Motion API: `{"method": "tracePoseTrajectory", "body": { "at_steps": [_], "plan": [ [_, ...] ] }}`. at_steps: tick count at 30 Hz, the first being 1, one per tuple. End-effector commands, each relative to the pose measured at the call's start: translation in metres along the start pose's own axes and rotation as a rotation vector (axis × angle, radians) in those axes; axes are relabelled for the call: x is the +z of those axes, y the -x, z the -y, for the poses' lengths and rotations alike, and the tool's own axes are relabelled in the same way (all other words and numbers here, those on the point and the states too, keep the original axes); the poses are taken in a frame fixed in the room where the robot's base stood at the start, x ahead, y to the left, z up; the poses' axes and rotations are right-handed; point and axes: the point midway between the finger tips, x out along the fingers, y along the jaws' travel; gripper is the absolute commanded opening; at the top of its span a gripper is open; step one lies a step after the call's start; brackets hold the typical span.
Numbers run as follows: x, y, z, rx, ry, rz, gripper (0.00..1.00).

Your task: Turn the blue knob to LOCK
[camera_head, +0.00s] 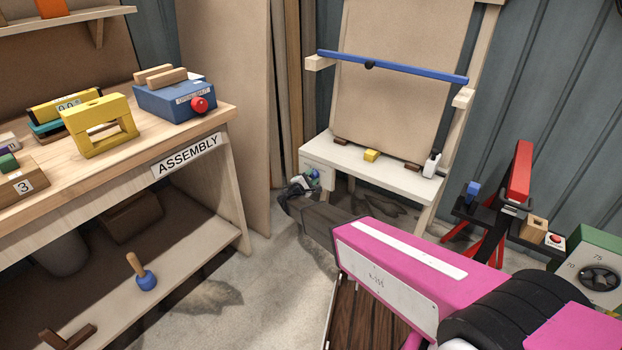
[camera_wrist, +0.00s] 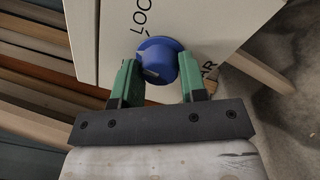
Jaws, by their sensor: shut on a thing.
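The blue knob (camera_wrist: 160,58) sits on a white panel (camera_wrist: 105,40) in the wrist view. Black letters reading "LOC" show above it, and letters ending in "AR" show at its lower right; both words are partly hidden or cut off. A pale mark shows on the knob's lower left, but I cannot tell exactly which label it points at. My gripper (camera_wrist: 158,66) is shut on the knob, one green finger on each side. In the head view my gripper (camera_head: 306,184) is at the left end of the white bench (camera_head: 385,178), and the knob is mostly hidden there.
The wooden table marked ASSEMBLY (camera_head: 220,118) stands on the left, with a blue box (camera_head: 175,100) and a yellow frame (camera_head: 100,125). A blue bar (camera_head: 420,72) spans above the white bench. A red and black stand (camera_head: 500,205) is at the right. Wooden slats (camera_wrist: 35,60) lie beside the panel.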

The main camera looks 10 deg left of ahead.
Motion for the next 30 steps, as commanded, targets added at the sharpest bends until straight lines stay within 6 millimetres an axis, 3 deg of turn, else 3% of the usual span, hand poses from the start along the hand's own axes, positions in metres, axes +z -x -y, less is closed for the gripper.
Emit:
{"method": "tracePoseTrajectory", "body": {
  "at_steps": [18,30],
  "plan": [
    [-0.0013,0.0004,0.0013,0.006,-0.554,0.038,0.15],
    [-0.0013,0.0005,0.0014,0.009,-0.747,0.052,0.15]
  ]
}}
